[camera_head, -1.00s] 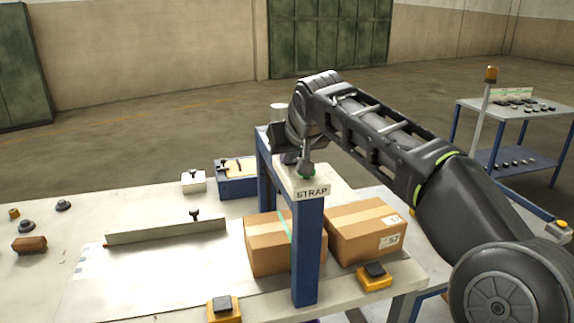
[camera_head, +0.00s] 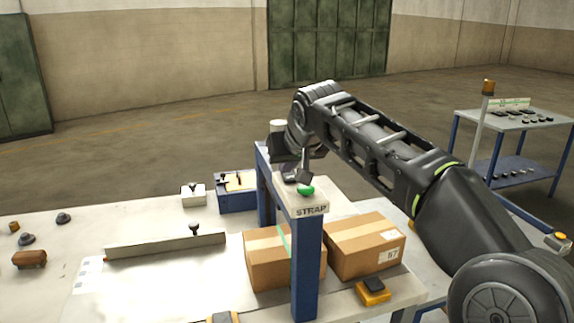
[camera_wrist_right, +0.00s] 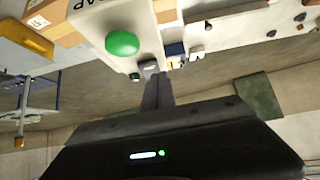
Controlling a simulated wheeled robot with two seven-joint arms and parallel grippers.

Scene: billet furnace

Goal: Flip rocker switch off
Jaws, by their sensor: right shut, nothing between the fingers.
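The blue post labelled STRAP (camera_head: 307,260) stands at the front of the bench with a pale top. A round green button (camera_head: 305,190) sits on that top; it also shows in the right wrist view (camera_wrist_right: 122,43). My right gripper (camera_head: 304,178) is shut and empty, just behind and above the button, apart from it. Its narrow tip shows in the right wrist view (camera_wrist_right: 150,66), beside a small dark block (camera_wrist_right: 135,77). I cannot tell whether that block is a rocker switch. A yellow box with a dark top (camera_head: 373,291) sits at the bench's front right. My left gripper is out of view.
Two cardboard boxes (camera_head: 365,246) flank the post. A long metal rail (camera_head: 165,243), a white box with a black knob (camera_head: 194,194) and a blue tray (camera_head: 237,202) lie to the left. A side table (camera_head: 515,122) stands at the far right.

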